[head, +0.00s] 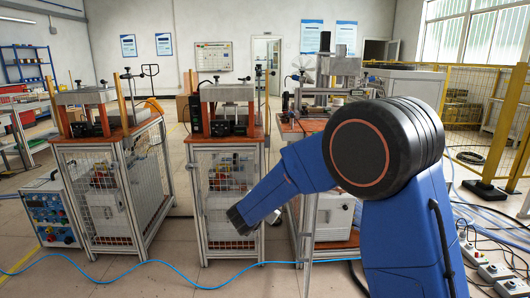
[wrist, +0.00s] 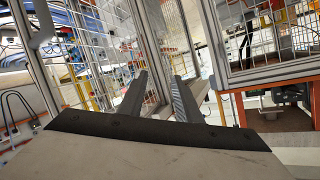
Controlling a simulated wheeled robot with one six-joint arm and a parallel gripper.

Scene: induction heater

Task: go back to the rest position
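My gripper (wrist: 160,78) shows in the wrist view with its two grey fingers apart. Nothing is between them, so it is open and empty. Past the fingertips are the metal frame and wire mesh of a caged stand. In the head view my blue arm is raised at the right, its forearm angled down to the left. The fingers cannot be made out in that view.
Two caged workstations with wooden tops, one at the left (head: 110,195) and one in the middle (head: 225,190), stand ahead. A control box (head: 53,215) is at the left. A blue cable (head: 150,262) crosses the floor. Yellow fencing (head: 463,100) stands behind.

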